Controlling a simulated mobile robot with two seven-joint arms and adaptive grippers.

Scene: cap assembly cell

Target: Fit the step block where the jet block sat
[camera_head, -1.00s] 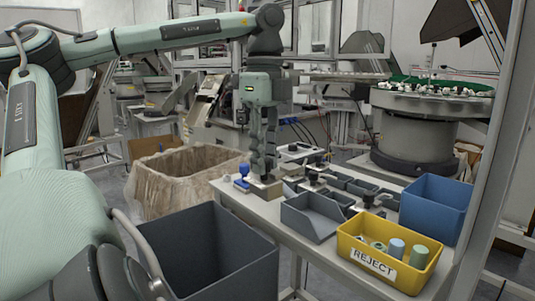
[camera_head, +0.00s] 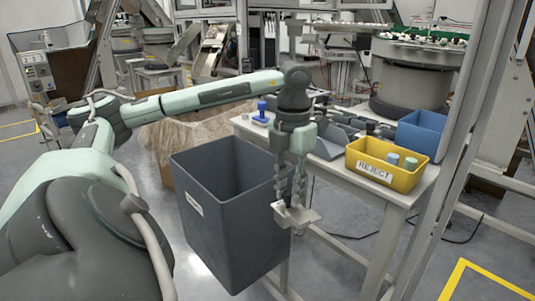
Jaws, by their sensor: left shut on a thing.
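My left gripper (camera_head: 290,196) points down and is shut on a pale grey metal block (camera_head: 299,215), held clear of any surface. The block is a wide, stepped-looking piece; I cannot tell whether it is the step block or the jet block. In the picture it hangs in front of the right side of the dark grey bin, near the table's front edge. The place where the jet block sat is not plainly visible; my left arm and gripper hide part of the table's left end. My right gripper is not in view.
The large dark grey bin (camera_head: 207,226) stands before the white table (camera_head: 361,185). On the table are a yellow REJECT bin (camera_head: 373,172) holding cylinders, a blue bin (camera_head: 421,135), a grey tray (camera_head: 329,148) and a blue knob (camera_head: 262,111).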

